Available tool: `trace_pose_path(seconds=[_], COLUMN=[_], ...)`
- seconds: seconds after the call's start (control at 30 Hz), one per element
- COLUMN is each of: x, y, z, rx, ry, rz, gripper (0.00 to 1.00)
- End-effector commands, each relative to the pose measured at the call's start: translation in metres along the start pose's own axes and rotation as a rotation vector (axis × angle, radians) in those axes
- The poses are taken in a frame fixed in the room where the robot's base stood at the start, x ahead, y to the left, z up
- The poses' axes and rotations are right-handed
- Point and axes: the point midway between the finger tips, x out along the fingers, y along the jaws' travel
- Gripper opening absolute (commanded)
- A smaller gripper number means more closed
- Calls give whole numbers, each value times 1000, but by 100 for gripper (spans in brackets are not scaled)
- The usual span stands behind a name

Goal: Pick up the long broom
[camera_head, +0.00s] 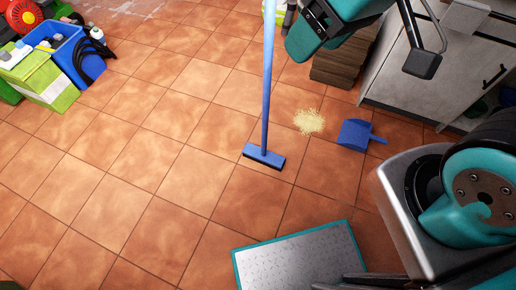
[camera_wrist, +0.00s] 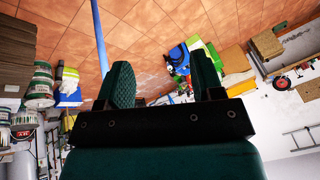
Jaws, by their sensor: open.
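The long broom has a blue handle (camera_head: 267,80) that rises from a flat blue head (camera_head: 263,157) on the tiled floor and leaves the top of the head view. It looks close to upright. In the wrist view the blue handle (camera_wrist: 99,35) runs down from the top edge to the left finger and passes out of sight there. My gripper (camera_wrist: 163,75) is open, with its two dark green ribbed fingers apart and nothing seen between them. The handle is not between the fingers. Contact cannot be told.
A blue dustpan (camera_head: 355,134) and a pile of yellowish grains (camera_head: 309,121) lie right of the broom. A blue bin (camera_head: 62,48) and green-white boxes (camera_head: 42,82) stand at upper left. A grey cabinet (camera_head: 415,95) stands at right. Floor left of the broom is clear.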

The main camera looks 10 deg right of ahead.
Motion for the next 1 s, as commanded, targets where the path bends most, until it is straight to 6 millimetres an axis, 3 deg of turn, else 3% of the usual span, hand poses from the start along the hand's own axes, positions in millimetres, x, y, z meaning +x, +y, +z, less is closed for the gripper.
trace_pose_path(seconds=[0.03,0.1,0.4,0.7,1.0], x=[45,76,174,234,247], y=[17,35,117,178,194], z=[4,-4,-30,-41,-44], rx=[27,65,165,128,38], ry=[57,150,561,972,1204], rz=[27,72,264,419,480], gripper=[61,61,61,61,61])
